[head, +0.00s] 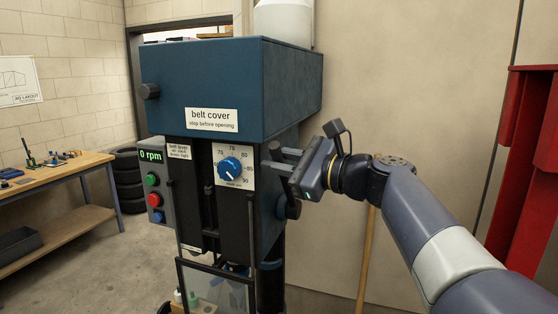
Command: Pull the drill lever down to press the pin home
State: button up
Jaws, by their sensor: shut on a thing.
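The drill press stands in the middle of the head view, with a dark blue head (225,90) above a black front column. My gripper (279,160) is at the right side of the drill, its fingers pointing left. It is shut on the drill lever (275,149), whose dark end shows at the fingertips; the rest of the lever is mostly hidden by the gripper. A dark round hub (291,208) shows below the gripper. The pin cannot be made out; a clear guard (215,285) covers the lower front.
A control box (155,185) reads 0 rpm, with green, red and blue buttons. A dial (230,168) is on the drill front. A wooden pole (367,255) and red frame (520,160) are at right.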

grip_shut()
jog(key=shift+f, duration=0.15)
jog(key=s+a+f+n+y+b, duration=0.1)
jog(key=s+f+n+b, duration=0.4)
jog(key=b, duration=0.8)
jog(key=s+a+f+n+y+b, duration=0.1)
jog(key=s+a+f+n+b, duration=0.2)
jog(key=f+b, duration=0.7)
jog(key=w+d+f+n+g+y+b, duration=0.1)
jog(key=w+f+n+b, duration=0.1)
jog(key=f+n+b, duration=0.5)
jog(key=w+d+f+n+g+y+b, duration=0.1)
jog(key=f+n+b, duration=0.5)
jog(key=b, duration=1)
jog(key=shift+w+d+f+n+g, duration=0.4)
jog(key=shift+w+n+g, duration=0.15)
jog(key=shift+w, duration=0.25)
jog(key=shift+g+y, duration=0.25)
jog(key=shift+y, duration=0.05)
